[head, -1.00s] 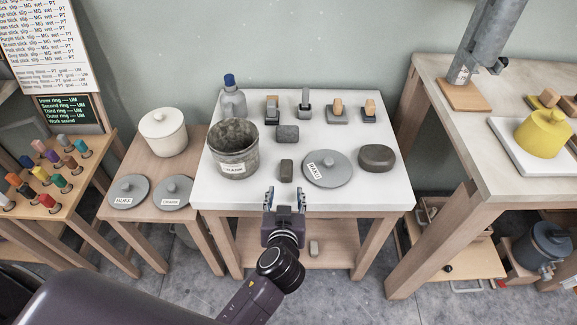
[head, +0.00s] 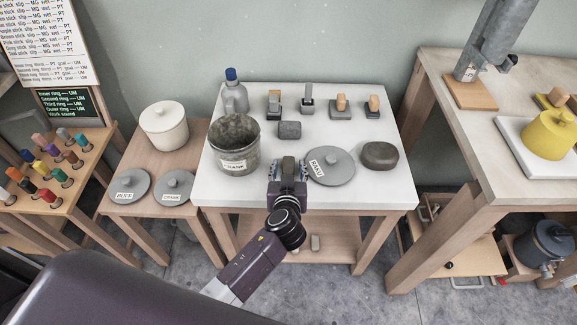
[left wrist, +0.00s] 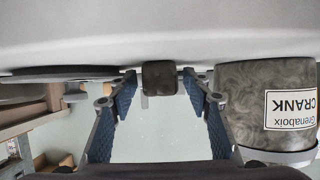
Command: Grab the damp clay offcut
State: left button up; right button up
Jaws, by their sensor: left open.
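A small dark grey-brown block, which looks like the clay offcut (left wrist: 159,78), shows in the left wrist view between my left fingers (left wrist: 158,95), near their tips. There is a visible gap on both sides, so the fingers do not grip it. My left gripper is open and empty. My right gripper is not in view.
The CRANK bucket (head: 234,143) stands close left of my gripper; it also shows in the left wrist view (left wrist: 262,85). A grey lid (head: 331,167) lies close right. A grey block (head: 290,130), a dark rounded lump (head: 380,156) and several wood-handled tools are on the white table (head: 350,200).

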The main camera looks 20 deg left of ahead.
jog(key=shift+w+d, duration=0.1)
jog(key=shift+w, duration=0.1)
pick_arm(q)
grip_shut()
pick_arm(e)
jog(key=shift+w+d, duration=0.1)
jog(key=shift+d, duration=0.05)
pick_arm(q)
jog(key=shift+r, duration=0.15)
